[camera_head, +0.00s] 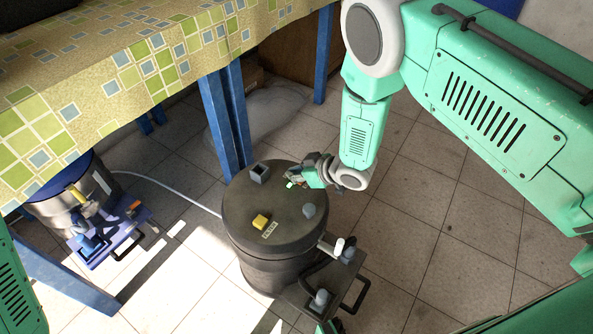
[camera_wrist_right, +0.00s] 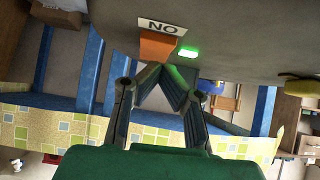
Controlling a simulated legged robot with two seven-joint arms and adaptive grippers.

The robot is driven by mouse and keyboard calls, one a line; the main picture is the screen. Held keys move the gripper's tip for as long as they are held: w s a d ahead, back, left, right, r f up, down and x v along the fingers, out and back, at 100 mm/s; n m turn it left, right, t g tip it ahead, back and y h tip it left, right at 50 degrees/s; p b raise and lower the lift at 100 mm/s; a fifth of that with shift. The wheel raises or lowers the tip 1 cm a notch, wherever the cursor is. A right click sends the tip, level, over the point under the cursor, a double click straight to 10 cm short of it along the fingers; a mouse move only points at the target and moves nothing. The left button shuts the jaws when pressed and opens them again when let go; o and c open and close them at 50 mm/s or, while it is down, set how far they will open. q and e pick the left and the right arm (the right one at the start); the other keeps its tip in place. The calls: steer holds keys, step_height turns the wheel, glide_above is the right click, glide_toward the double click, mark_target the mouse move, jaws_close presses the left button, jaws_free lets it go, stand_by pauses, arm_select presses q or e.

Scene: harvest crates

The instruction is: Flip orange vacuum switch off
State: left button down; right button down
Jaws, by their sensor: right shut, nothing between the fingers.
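A dark drum-shaped vacuum (camera_head: 275,235) stands on the floor. Its orange switch (camera_wrist_right: 158,45) shows in the right wrist view, beside a white label (camera_wrist_right: 162,26) reading "NO" and a lit green light (camera_wrist_right: 188,52). The light also shows in the head view (camera_head: 290,184), where my right gripper hides the orange switch. My right gripper (camera_head: 302,180) is at the lid's far right part, shut and empty. In the right wrist view its fingertips (camera_wrist_right: 161,72) are just below the orange switch; whether they touch it is unclear.
A yellow switch (camera_head: 261,221) and grey knobs (camera_head: 309,211) sit on the same lid. A blue-legged table (camera_head: 215,115) with a checked cloth stands behind. Another vacuum (camera_head: 65,210) is at left, linked by a white hose (camera_head: 160,184). Tiled floor at right is clear.

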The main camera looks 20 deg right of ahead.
steer(key=shift+d+f, duration=0.2)
steer(key=shift+d, duration=0.55)
steer(key=shift+d+f, duration=0.1)
steer(key=shift+a, duration=0.4)
steer(key=shift+s+a, duration=0.1)
steer(key=shift+s, duration=0.05)
steer(key=shift+s+d+p, duration=0.3)
steer(key=shift+d+p, duration=0.05)
steer(key=shift+d, duration=0.05)
steer(key=shift+s+d+f, duration=0.15)
steer(key=shift+s+d, duration=0.1)
steer(key=shift+d, duration=0.2)
arm_select(q)
steer(key=shift+d+r, duration=0.55)
steer(key=shift+r, duration=0.05)
arm_select(e)
steer(key=shift+a, duration=0.1)
